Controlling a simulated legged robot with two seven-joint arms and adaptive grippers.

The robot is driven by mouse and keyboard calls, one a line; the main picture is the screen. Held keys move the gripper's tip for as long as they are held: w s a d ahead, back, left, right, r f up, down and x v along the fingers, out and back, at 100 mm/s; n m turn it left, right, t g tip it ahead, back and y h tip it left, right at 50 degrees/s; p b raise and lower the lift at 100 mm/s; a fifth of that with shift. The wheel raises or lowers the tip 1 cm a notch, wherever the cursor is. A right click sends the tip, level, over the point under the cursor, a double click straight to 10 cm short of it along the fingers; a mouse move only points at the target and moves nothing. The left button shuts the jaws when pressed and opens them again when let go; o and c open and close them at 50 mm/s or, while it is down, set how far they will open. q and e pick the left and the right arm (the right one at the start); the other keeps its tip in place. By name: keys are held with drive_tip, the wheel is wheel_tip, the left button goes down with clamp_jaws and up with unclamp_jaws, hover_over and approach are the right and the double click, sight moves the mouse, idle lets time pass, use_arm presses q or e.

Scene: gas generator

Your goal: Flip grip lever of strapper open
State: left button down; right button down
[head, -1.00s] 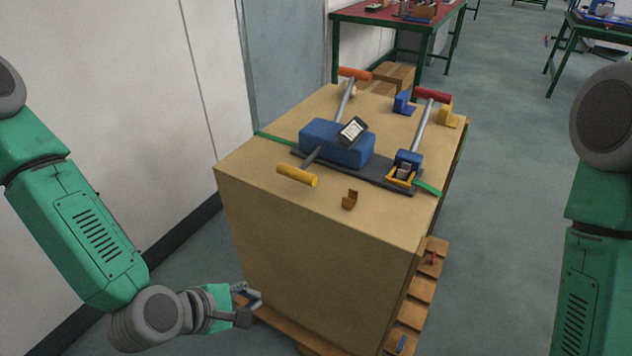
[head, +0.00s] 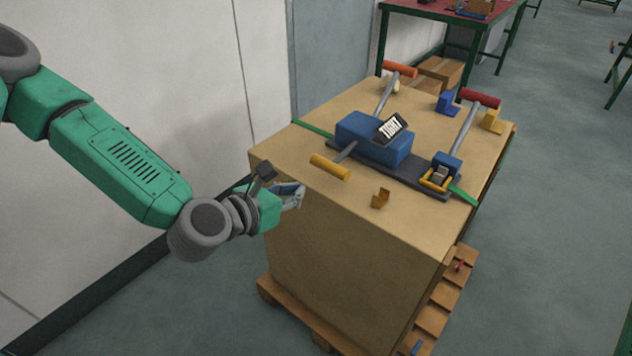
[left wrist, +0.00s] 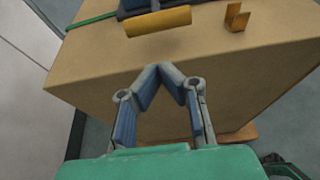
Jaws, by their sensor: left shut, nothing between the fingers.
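The strapper (head: 372,138) has a blue body on a dark base plate and sits on top of a large cardboard box (head: 345,245). Several levers rise from it, with an orange grip (head: 399,69), a red grip (head: 480,98) and a yellow grip (head: 330,167). The yellow grip also shows at the top of the left wrist view (left wrist: 158,20). My left gripper (head: 298,192) is at the box's near left side, below and left of the yellow grip and apart from it. In the left wrist view its fingertips (left wrist: 172,68) meet with nothing between them. My right gripper is out of view.
A green strap (head: 463,196) runs over the box top. A small brown clip (head: 381,198) and blue and yellow corner pieces (head: 448,103) lie there. The box stands on a wooden pallet (head: 437,300). A wall is close on the left; open floor lies to the right.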

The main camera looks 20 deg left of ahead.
sight(324, 185)
use_arm(q)
drive_tip(key=b+x, duration=0.1)
drive_tip(key=x, duration=0.7)
drive_tip(key=shift+d+f, duration=0.15)
drive_tip(key=shift+d, duration=0.1)
drive_tip(key=shift+w+d+f, duration=0.15)
drive_tip(key=shift+w+f, duration=0.05)
drive_tip(key=shift+w, duration=0.45)
